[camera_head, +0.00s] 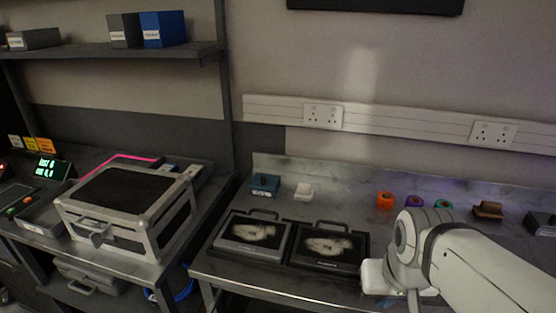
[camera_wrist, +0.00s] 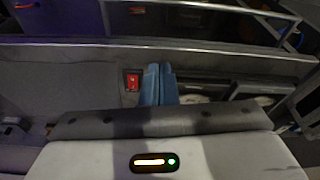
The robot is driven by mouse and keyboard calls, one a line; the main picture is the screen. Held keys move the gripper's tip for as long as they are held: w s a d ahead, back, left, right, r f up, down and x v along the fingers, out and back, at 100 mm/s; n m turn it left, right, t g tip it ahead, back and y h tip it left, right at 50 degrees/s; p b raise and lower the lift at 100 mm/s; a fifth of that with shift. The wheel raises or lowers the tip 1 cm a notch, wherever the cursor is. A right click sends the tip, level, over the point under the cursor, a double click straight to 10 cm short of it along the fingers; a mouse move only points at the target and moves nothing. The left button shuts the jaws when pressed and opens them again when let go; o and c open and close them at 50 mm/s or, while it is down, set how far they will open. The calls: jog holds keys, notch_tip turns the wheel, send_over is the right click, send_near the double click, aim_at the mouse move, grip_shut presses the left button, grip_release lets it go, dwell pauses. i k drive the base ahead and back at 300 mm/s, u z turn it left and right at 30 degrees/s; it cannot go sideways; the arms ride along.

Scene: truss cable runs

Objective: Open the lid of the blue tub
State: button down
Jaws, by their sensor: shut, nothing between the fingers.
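A small blue tub (camera_head: 265,183) with a dark piece on top sits at the back left of the right-hand bench. Its label, if any, is too small to read, and I cannot tell whether its top is a separate lid. A blue rounded container (camera_head: 182,286) also shows partly under the left bench. A blue box (camera_head: 163,29) with a white label stands on the shelf. My gripper (camera_wrist: 159,85) shows in the wrist view with its two blue fingers together, holding nothing. In the head view my arm is at the lower right and the fingertips are hidden.
Two black cases (camera_head: 330,247) with pictures lie on the bench (camera_head: 215,265) in front of the tub. A white block (camera_head: 304,191) stands beside it. Orange (camera_head: 385,200), purple and green rings and a brown block (camera_head: 488,210) stand further right.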

aim_at(268, 182)
jog(key=z, duration=1.7)
jog(key=k, duration=1.3)
jog(key=u, duration=0.85)
jog(key=i, duration=1.05)
jog(key=u, duration=0.1)
